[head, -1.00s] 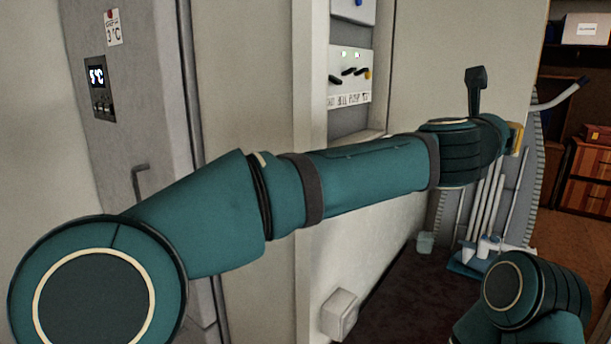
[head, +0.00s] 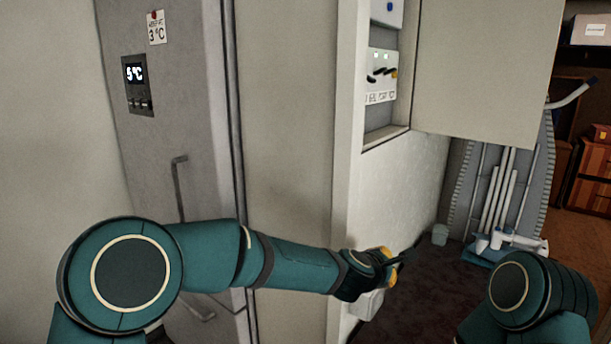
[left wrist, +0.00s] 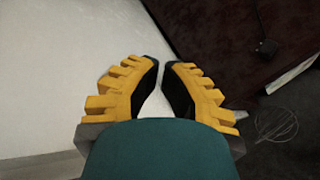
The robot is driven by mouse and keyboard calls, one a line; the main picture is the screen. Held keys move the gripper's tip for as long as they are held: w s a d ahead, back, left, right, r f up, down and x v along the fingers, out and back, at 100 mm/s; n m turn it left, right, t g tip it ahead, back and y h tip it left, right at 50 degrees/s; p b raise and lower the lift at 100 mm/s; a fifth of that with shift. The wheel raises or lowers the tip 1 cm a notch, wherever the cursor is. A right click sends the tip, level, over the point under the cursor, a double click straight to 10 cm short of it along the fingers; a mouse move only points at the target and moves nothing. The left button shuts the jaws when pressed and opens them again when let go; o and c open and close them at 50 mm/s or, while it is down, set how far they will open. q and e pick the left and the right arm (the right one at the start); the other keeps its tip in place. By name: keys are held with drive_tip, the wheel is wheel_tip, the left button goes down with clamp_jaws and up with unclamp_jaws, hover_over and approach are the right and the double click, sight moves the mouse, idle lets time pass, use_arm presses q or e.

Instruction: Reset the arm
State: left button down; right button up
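My left arm (head: 295,268) reaches from the lower left to the right in the head view, sloping slightly down. My left gripper (head: 392,268) is small there, beside the white wall and above the dark floor. In the left wrist view my left gripper (left wrist: 161,70) has yellow fingers with black pads. Its tips nearly meet with a thin gap, and it holds nothing. My right arm (head: 525,295) shows only as a bent part at the lower right; its gripper is out of view.
An open cabinet door (head: 488,75) stands above, beside a switch panel (head: 381,75). A grey fridge (head: 185,130) is on the left. A pale box (head: 367,304) is low on the wall. White tubes (head: 500,195) stand behind. A wire whisk (left wrist: 275,126) lies on the floor.

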use_arm(q)
drive_tip(key=s+a+f+m+g+y, duration=0.2)
drive_tip(key=s+a+f+m, duration=0.2)
drive_tip(key=a+f, duration=0.65)
drive_tip(key=s+a+f+m+g+y, duration=0.15)
drive_tip(key=s+a+f+m, duration=0.4)
drive_tip(key=f, duration=0.75)
drive_tip(key=s+a+f+m+g, duration=0.2)
drive_tip(key=s+a+f, duration=0.3)
drive_tip(key=s, duration=0.3)
drive_tip(key=s+a+f+m+g, duration=0.2)
drive_tip(key=s+a+f+m, duration=0.1)
drive_tip(key=s+a+f, duration=0.2)
drive_tip(key=s+a, duration=0.2)
drive_tip(key=s, duration=0.2)
drive_tip(key=shift+s+f+y, duration=0.2)
drive_tip(key=shift+y, duration=0.15)
